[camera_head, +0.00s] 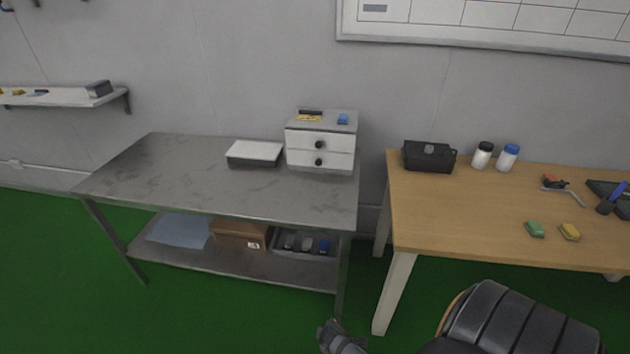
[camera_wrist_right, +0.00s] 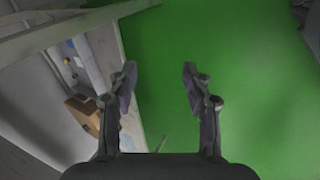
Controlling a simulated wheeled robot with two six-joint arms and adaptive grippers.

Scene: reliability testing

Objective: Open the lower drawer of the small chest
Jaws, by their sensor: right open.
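The small chest (camera_head: 303,142) stands at the back right of the grey metal table in the head view. It has two white drawers, each with a dark round knob. The lower drawer (camera_head: 336,162) and the upper drawer (camera_head: 338,144) both look shut. My right gripper (camera_wrist_right: 159,68) is open and empty in the right wrist view, with green floor between its fingers. A dark gripper part at the bottom edge of the head view seems to be the same gripper, well below and in front of the chest. My left gripper is not in view.
A flat white-topped box (camera_head: 254,152) lies left of the chest on the metal table (camera_head: 180,180). The shelf below holds a cardboard box (camera_head: 240,233) and a grey bin. A wooden table (camera_head: 480,220) stands right, across a gap. A black padded chair (camera_head: 520,320) is in front of it.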

